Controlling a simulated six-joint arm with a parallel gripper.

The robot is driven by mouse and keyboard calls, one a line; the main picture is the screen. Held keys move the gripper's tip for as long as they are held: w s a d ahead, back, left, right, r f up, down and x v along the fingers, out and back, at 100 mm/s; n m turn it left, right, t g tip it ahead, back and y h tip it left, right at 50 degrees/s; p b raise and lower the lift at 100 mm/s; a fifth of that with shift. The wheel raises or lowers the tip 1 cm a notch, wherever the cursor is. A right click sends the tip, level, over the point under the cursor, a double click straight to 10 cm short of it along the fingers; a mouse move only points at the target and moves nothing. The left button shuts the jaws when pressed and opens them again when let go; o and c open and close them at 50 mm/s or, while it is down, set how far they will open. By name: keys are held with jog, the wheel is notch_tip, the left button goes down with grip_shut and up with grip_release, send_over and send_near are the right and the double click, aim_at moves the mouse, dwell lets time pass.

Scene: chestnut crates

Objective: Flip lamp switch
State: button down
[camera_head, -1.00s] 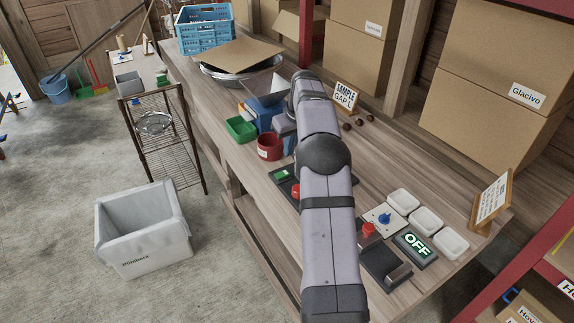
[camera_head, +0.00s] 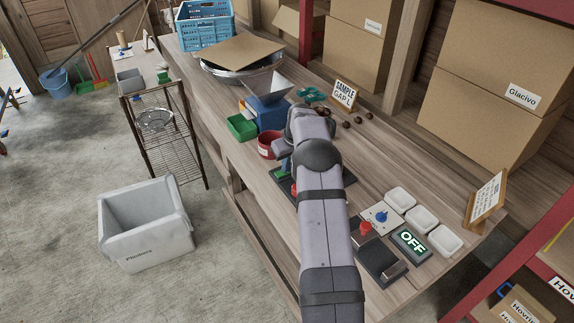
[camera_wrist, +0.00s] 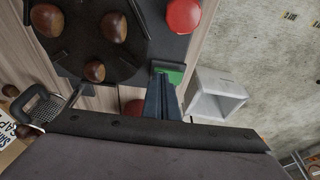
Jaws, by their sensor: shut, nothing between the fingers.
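A lit sign reading OFF (camera_head: 411,242) stands on a dark panel at the right of the bench. A red knob (camera_head: 366,229) stands at the dark box (camera_head: 379,262) beside it. In the wrist view, my gripper (camera_wrist: 166,80) is shut and empty. Its fingertips are at a small green switch-like piece (camera_wrist: 173,70) on a black board (camera_wrist: 130,75); I cannot tell whether they touch. A red button (camera_wrist: 183,16) sits on the same board. In the head view, my arm covers most of this board. I cannot tell which control is the lamp switch.
Several chestnuts (camera_wrist: 114,27) lie over the board in the wrist view. White dishes (camera_head: 421,221) are at the right. A white bin (camera_head: 148,240) stands on the floor.

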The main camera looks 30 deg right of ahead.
aim_at(283, 175)
jog(key=shift+d+f+b, duration=0.1)
jog(key=shift+f+b, duration=0.2)
jog(key=shift+b, duration=0.1)
jog(key=shift+a, duration=0.25)
jog(key=shift+a+r, duration=0.15)
jog(key=shift+a, duration=0.5)
jog(key=shift+r, duration=0.15)
notch_tip(283, 175, up, 4)
jog(key=p, duration=0.3)
jog(key=b+v, duration=0.4)
jog(key=v, duration=0.5)
jog(key=shift+r, duration=0.4)
